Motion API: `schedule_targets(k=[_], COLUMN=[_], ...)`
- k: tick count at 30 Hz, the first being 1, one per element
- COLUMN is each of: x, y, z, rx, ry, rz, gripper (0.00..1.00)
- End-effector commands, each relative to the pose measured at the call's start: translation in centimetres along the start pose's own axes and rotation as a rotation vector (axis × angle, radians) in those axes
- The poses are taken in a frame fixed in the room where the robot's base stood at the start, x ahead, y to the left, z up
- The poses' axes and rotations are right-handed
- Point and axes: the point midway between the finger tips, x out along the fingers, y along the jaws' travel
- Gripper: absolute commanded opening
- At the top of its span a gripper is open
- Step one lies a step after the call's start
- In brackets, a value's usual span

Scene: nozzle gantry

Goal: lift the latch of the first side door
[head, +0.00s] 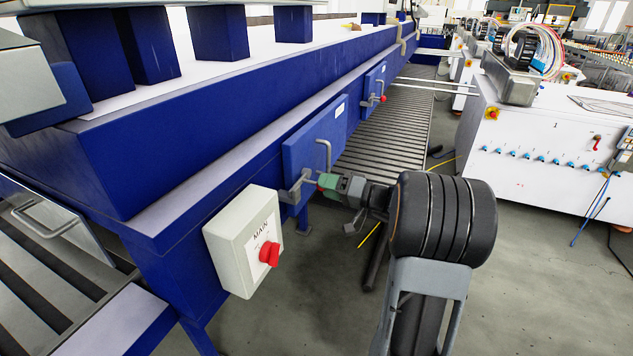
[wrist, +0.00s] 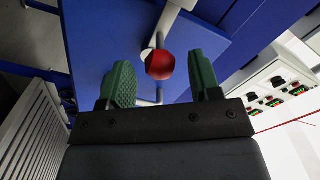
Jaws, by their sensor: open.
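The first side door (head: 312,140) is a blue panel on the side of the blue gantry, with a grey bar handle (head: 324,155) and a white label. Its grey latch (head: 296,188) sits at the lower part of the panel. In the wrist view the latch's grey lever (wrist: 173,22) ends in a red ball knob (wrist: 160,65). My gripper (head: 326,183) is at the latch, with green fingers open. In the wrist view the knob appears between the two fingertips, with gaps on both sides; the exact depth is unclear. In the head view my gripper mostly hides the knob.
A light grey MAIN switch box (head: 240,245) with a red knob sticks out just left of the latch. A second side door (head: 374,88) with a red-knobbed latch is farther along. A white cabinet (head: 545,140) stands right; floor (head: 530,290) between is open.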

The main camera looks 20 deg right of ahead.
Motion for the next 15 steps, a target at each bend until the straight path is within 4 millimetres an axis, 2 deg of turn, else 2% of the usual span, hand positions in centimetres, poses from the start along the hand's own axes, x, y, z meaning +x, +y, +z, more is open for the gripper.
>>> schedule_targets(k=[1, 6, 15], x=[0.9, 2.7, 3.8], y=[-0.1, -0.1, 0.0], z=[0.0, 0.0, 0.1], rx=[0.001, 0.001, 0.001], ry=[-0.004, -0.003, -0.001], rz=[-0.001, 0.0, 0.001], gripper=[0.57, 0.57, 0.57])
